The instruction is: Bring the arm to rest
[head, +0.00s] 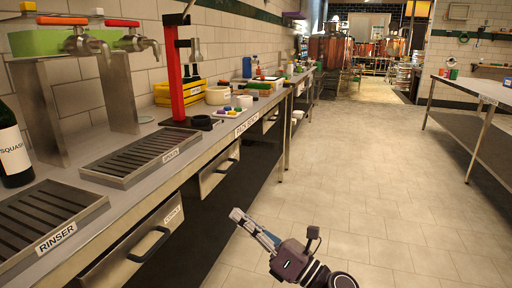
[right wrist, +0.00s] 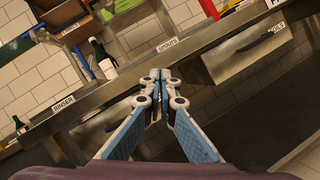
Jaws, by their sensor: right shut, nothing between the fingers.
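My right gripper (head: 238,217) is low in the head view, in front of the counter drawers and over the floor. It points up and to the left and holds nothing. In the right wrist view its two fingers (right wrist: 161,78) meet at the tips, so it is shut and empty. The counter's front edge with its labels lies beyond the fingertips there. My left gripper does not show in either view.
The counter (head: 178,178) runs along the left, with a rinser tray (head: 48,212), a spouts tray (head: 150,152), a dark bottle (head: 13,150) and a red stand (head: 174,75). A drawer (head: 140,250) has a dark handle. A metal table (head: 468,90) stands at right. The floor (head: 350,190) between is clear.

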